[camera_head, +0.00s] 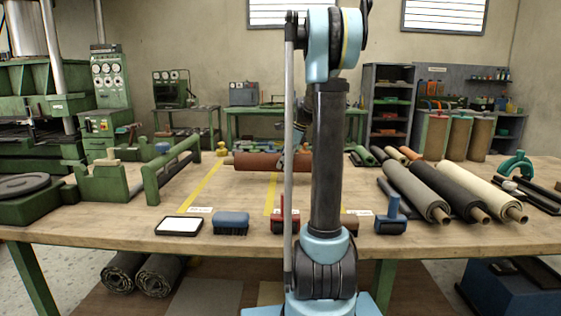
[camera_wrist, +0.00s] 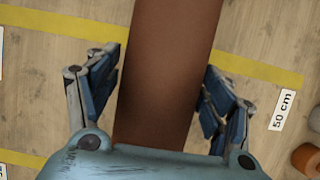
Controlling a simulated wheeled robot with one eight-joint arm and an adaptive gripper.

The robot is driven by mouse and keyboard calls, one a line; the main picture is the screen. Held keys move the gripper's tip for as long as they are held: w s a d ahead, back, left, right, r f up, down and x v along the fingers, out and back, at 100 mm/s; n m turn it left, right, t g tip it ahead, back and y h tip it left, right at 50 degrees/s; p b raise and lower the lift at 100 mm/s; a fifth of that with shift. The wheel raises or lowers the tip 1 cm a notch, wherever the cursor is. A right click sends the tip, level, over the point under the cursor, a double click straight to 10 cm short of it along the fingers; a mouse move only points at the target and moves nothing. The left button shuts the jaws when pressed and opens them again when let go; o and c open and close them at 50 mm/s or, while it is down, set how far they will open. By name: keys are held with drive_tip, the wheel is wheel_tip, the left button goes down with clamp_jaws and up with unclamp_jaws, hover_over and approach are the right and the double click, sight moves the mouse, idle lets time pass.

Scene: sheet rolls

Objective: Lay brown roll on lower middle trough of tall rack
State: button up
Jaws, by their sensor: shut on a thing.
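The brown roll (camera_head: 258,161) lies crosswise over the far middle of the workbench in the head view, its left end core showing. In the wrist view the brown roll (camera_wrist: 168,65) runs between the two blue-grey fingers of my gripper (camera_wrist: 160,75), which is shut on it. In the head view my gripper (camera_head: 294,157) is partly hidden behind my arm, as is the right end of the roll. I cannot tell whether the roll touches the bench. No tall rack with troughs can be clearly made out; a green frame with a rail (camera_head: 172,170) stands on the bench at left.
Grey, black and cream rolls (camera_head: 435,190) lie at the bench's right side. A brush (camera_head: 231,223), a white-topped pad (camera_head: 180,226) and a blue-handled tool (camera_head: 391,216) line the front edge. Yellow tape (camera_head: 203,186) marks the bench top. Bare wood lies left of centre.

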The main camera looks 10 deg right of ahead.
drive_tip(key=shift+f, duration=1.95)
drive_tip(key=o, duration=2.1)
